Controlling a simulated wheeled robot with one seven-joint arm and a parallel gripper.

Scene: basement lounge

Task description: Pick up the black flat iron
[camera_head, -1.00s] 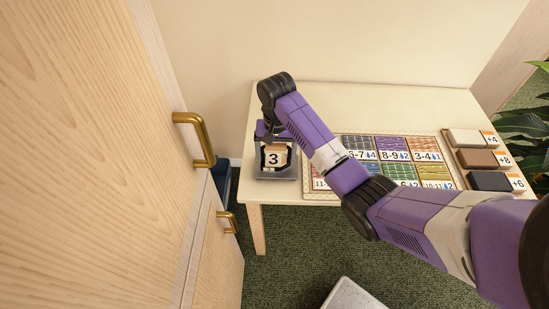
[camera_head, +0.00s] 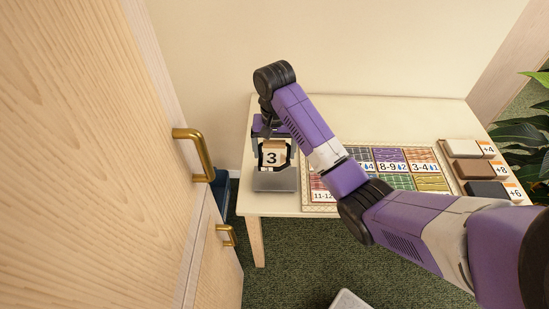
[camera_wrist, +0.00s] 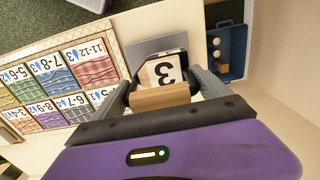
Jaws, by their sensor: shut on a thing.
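My gripper (camera_head: 272,150) is shut on a pale wooden block (camera_head: 271,159) with a white face marked "3". The block hangs upright just above a grey square tray (camera_head: 276,183) at the table's left end. In the wrist view the block (camera_wrist: 160,98) sits between the two dark fingers, with the grey tray (camera_wrist: 145,48) behind it. No clear black flat iron shows in either view. A flat black block (camera_head: 487,190) lies at the table's right end by a "+6" label, well away from my gripper.
The cream table (camera_head: 380,108) carries a board of coloured numbered tiles (camera_head: 388,155), partly hidden by my arm. White (camera_head: 463,148) and brown (camera_head: 474,168) blocks lie at the right. A wooden cabinet with brass handles (camera_head: 195,155) stands close on the left. A blue bin (camera_wrist: 232,50) is beside the table.

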